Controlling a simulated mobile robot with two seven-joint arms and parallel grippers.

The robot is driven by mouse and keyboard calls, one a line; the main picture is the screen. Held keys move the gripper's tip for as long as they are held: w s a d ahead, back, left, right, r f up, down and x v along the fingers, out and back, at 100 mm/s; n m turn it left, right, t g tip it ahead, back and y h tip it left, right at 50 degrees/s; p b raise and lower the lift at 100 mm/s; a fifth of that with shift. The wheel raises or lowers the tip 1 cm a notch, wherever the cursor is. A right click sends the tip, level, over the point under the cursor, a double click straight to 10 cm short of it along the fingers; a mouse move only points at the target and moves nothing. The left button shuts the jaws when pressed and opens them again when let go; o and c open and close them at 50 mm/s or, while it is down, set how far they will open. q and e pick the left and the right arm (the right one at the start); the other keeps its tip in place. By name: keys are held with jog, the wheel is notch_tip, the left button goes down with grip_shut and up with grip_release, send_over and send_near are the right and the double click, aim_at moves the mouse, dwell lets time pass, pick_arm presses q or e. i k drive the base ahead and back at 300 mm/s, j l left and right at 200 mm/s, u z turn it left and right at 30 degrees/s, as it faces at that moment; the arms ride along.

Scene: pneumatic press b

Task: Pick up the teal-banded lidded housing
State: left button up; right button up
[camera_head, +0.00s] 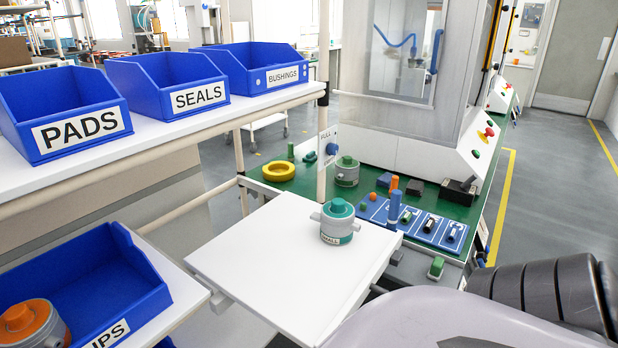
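The teal-banded lidded housing (338,228) stands upright on the white pull-out board (265,262), near its right part. Neither of my grippers is in view. Grey ribbed and pale parts that look like my own body fill the lower right corner. Nothing touches the housing except the board under it.
A similar green-topped housing (347,172) stands on the green bench, near a yellow ring (278,171) and a blue tool tray (432,230). The board is otherwise clear.

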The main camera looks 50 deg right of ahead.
aim_at(337, 216)
jog(key=z, duration=1.9)
jog(key=i+l+z, duration=0.1)
jog(key=l, duration=0.3)
